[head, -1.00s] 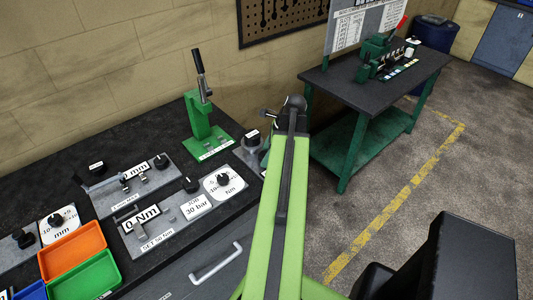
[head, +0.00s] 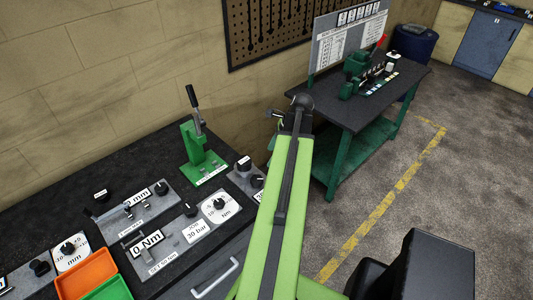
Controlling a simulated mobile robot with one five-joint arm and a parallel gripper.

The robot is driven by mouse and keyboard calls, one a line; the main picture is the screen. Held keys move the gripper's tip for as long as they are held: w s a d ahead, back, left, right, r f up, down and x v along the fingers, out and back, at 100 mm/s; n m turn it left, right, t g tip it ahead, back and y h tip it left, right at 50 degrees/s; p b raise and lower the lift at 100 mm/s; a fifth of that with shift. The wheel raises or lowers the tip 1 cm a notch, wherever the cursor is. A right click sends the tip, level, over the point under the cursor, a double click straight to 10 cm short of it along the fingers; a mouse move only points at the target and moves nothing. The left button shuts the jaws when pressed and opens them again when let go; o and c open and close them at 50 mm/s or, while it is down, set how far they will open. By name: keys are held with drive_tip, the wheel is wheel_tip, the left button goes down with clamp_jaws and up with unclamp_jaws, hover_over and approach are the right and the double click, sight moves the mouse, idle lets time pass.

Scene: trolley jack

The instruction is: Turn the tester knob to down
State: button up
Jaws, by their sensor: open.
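Several black knobs show on the dark bench at left, and I cannot tell for sure which is the tester knob. One knob (head: 190,209) sits on the grey panel (head: 172,250) with the 0 Nm display and "JOB 30 bar" card. A round Nm dial (head: 220,206) with a black pointer is beside it. Another knob (head: 244,163) stands on a small grey plate right of the green press, partly hidden by my arm. My gripper (head: 274,117) shows only in part at the far end of my green arm, open, above the bench's right end and apart from the knobs.
A green hand press (head: 199,150) stands at the back of the bench. Orange (head: 86,273) and green (head: 112,289) trays sit front left. A green table (head: 350,110) with a fixture stands right. Floor with a yellow line is clear between.

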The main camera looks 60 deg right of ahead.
drive_tip(key=shift+p+v, duration=0.4)
drive_tip(key=shift+v, duration=0.55)
drive_tip(key=shift+f, duration=0.1)
